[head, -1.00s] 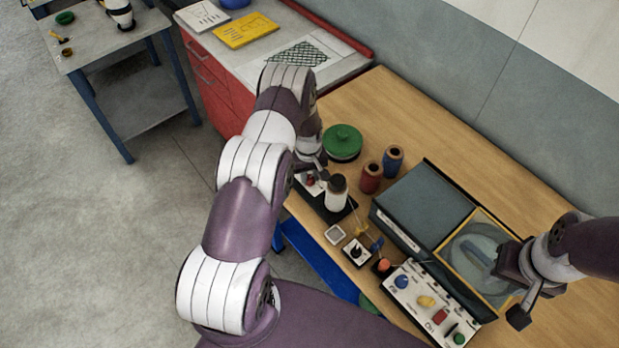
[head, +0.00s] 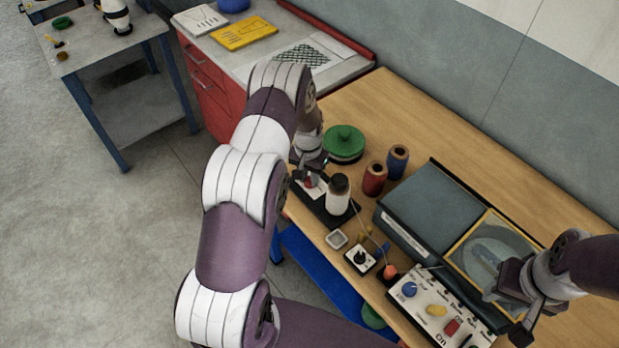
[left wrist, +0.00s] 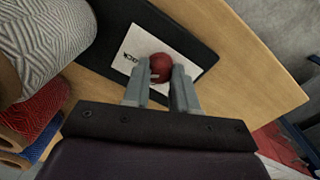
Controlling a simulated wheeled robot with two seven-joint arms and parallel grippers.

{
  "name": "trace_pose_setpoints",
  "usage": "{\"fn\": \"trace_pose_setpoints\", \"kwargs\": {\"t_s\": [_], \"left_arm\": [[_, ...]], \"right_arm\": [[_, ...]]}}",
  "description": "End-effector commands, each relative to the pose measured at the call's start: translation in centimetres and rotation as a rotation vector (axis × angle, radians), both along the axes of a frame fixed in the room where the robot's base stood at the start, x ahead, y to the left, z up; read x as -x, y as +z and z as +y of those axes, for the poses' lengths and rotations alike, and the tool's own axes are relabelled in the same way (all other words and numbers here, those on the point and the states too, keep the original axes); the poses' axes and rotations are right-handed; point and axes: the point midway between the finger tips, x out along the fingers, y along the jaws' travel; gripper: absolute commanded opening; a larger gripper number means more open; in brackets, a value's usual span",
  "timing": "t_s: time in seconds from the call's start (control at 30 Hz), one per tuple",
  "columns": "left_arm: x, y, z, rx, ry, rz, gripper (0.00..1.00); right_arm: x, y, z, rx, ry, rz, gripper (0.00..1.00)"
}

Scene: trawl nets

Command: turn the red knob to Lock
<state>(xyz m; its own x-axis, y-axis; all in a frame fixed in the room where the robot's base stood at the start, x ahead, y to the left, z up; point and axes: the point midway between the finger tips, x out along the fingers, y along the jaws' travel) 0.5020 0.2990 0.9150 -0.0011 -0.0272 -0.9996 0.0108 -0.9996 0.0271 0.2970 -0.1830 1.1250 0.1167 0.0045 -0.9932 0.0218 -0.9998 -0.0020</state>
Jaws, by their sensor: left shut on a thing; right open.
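The red knob (head: 309,183) sits on a white plate on a dark base at the workbench's left edge. In the left wrist view the red knob (left wrist: 160,66) lies between the fingers of my left gripper (left wrist: 164,74), which is shut on it. In the head view my left gripper (head: 311,166) reaches down over the knob and partly hides it. My right gripper (head: 514,304) is open and empty above the bench's right part, by the control panel.
A white spool with a dark top (head: 338,196) stands close beside the knob. A green round reel (head: 344,141), a red spool (head: 374,179) and a blue spool (head: 398,160) stand behind. A dark case (head: 428,207) and a control panel (head: 437,311) lie to the right.

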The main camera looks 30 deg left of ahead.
Motion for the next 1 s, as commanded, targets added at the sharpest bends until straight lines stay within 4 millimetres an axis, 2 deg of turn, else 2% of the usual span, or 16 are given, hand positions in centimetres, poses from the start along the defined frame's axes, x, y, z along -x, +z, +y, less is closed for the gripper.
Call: {"fn": "trace_pose_setpoints", "kwargs": {"t_s": [0.63,0.67,0.73,1.0], "left_arm": [[-0.04,0.10,0.03,-0.001,-0.052,0.000,0.00],[-0.04,0.10,0.03,-0.001,-0.052,0.000,0.30],[-0.04,0.10,0.03,-0.001,-0.051,0.000,0.53],[-0.03,0.07,0.02,0.000,-0.051,0.000,0.53]], "right_arm": [[0.00,-0.36,0.00,0.000,0.000,0.000,0.43],[0.00,-0.36,0.00,0.000,0.000,0.000,0.43],[0.00,-0.36,0.00,0.000,0.000,0.000,0.43],[0.00,-0.39,0.00,0.000,0.000,0.000,0.43]]}}
